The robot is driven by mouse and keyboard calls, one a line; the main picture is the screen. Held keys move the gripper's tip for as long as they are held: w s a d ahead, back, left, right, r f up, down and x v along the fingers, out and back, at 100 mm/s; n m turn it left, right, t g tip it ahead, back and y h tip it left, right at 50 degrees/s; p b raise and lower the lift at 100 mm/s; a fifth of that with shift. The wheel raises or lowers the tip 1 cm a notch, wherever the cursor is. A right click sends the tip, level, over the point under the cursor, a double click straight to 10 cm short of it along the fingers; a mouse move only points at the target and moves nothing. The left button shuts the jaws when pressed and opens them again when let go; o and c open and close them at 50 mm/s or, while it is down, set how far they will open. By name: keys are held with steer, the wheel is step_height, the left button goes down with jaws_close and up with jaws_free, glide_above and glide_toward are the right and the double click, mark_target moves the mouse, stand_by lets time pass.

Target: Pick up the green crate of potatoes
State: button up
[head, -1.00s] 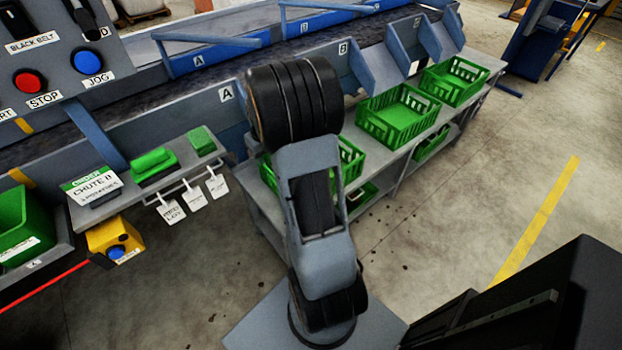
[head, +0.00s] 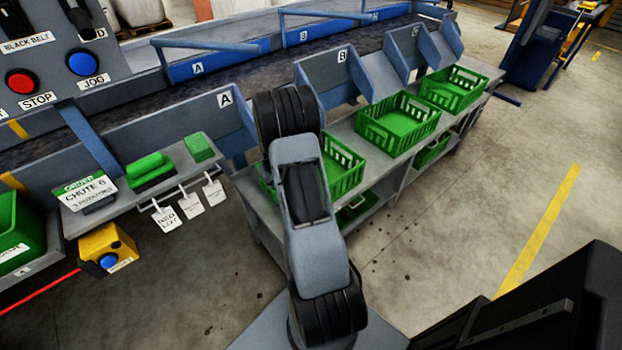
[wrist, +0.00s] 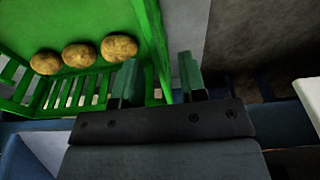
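In the wrist view a green crate (wrist: 155,35) with slatted sides holds three potatoes (wrist: 81,56) lying in a row. My gripper (wrist: 160,82) is open, and the crate's side wall runs up between its two fingers. I cannot tell whether either finger touches the wall. In the head view my arm covers part of a green crate (head: 345,168) on the bench below chute A, and my gripper is hidden. I cannot tell for sure that this is the crate in the wrist view.
Two more green crates, a middle one (head: 399,123) and a far one (head: 455,88), stand along the bench (head: 372,172). They look empty. Another crate (head: 431,150) sits on the lower shelf. A control panel (head: 55,60) and signed shelf (head: 130,200) are left.

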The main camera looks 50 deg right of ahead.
steer(key=shift+w+d+f, duration=0.1)
steer(key=shift+w+f, duration=0.1)
steer(key=shift+f, duration=0.9)
steer(key=shift+w+d+f, duration=0.1)
steer(key=shift+w+f, duration=0.05)
steer(key=shift+f, duration=0.9)
steer(key=shift+f+b, duration=0.2)
steer(key=shift+b, duration=0.3)
steer(key=shift+c, duration=0.3)
jaws_close()
steer(key=shift+r, duration=0.1)
